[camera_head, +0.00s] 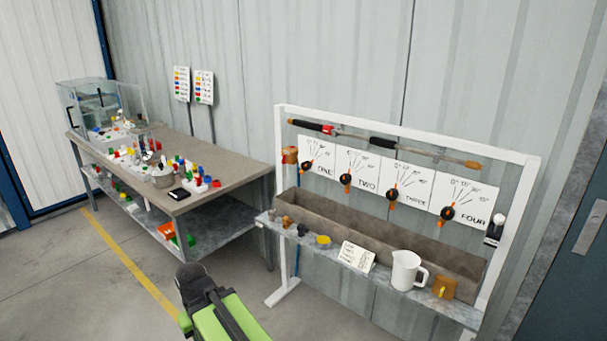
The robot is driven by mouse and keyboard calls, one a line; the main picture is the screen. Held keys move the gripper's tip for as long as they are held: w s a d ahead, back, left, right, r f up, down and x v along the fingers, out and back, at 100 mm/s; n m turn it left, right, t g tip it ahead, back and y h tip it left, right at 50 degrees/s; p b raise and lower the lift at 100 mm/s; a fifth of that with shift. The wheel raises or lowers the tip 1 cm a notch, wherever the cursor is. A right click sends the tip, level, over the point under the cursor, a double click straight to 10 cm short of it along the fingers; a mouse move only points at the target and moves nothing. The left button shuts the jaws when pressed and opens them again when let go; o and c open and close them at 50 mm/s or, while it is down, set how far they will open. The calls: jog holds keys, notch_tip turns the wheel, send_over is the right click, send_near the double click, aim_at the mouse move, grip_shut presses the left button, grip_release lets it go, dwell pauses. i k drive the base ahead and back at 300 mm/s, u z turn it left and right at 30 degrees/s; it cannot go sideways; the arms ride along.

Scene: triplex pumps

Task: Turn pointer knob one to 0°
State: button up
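Pointer knob one (307,166) is a small black knob with an orange pointer, on the lower left of the white card marked ONE (320,153). Its orange tip is toward the lower left, away from the fan of angle lines printed at the upper right. The angle figures are too small to read surely. Part of my black and green arm shows at the bottom, well to the lower left of the knob and apart from it. No gripper fingers can be made out.
Similar knobs two (345,180), three (391,195) and four (447,213) follow to the right. A trough (400,241) and a shelf with a white jug (405,270) stand below. A cluttered workbench (225,172) is at left. Floor between is clear.

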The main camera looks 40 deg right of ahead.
aim_at(305, 166)
jog(key=z, duration=0.15)
jog(key=i, duration=0.9)
jog(key=u, duration=0.05)
